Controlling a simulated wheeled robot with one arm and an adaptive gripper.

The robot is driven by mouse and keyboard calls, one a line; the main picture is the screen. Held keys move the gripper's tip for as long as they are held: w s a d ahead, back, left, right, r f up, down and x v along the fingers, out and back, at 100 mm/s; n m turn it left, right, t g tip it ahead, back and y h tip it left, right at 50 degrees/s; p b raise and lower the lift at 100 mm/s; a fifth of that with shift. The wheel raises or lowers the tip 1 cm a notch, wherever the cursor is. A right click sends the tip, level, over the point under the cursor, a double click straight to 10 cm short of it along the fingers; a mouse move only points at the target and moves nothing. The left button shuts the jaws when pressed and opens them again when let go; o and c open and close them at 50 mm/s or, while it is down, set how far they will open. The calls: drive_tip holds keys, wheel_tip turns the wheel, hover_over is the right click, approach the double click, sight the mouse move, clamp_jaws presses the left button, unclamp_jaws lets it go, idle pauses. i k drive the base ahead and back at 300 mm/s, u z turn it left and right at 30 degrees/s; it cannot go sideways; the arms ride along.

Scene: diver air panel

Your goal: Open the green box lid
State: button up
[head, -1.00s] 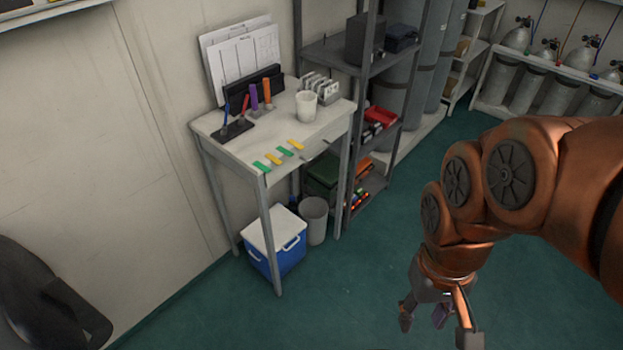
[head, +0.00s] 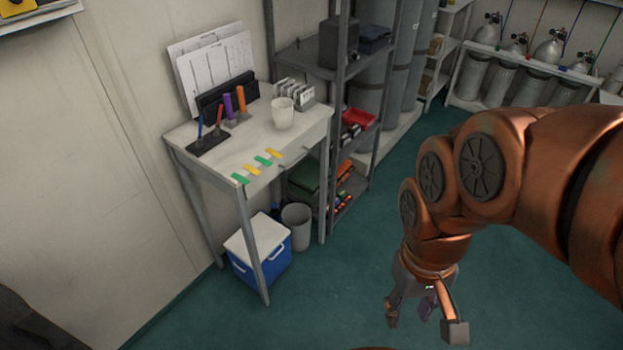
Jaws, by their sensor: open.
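A green box (head: 304,176) sits low on the dark metal shelf rack, behind the small table's right legs. It is partly hidden by the table and its legs, and I cannot make out its lid clearly. My gripper (head: 424,318) hangs at the lower right, pointing down over the green floor. Its fingers are spread apart with nothing between them. It is to the right of the box and nearer to me, well apart from it.
The white table (head: 216,158) holds papers, pens, coloured tags and a white cup (head: 282,113). A blue cooler (head: 262,262) with a white lid and a grey bin (head: 298,226) stand by its legs. The rack (head: 329,135) carries a red tray (head: 358,118). Open floor lies in front.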

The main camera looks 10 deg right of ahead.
sight(306, 177)
drive_tip(key=i, duration=0.95)
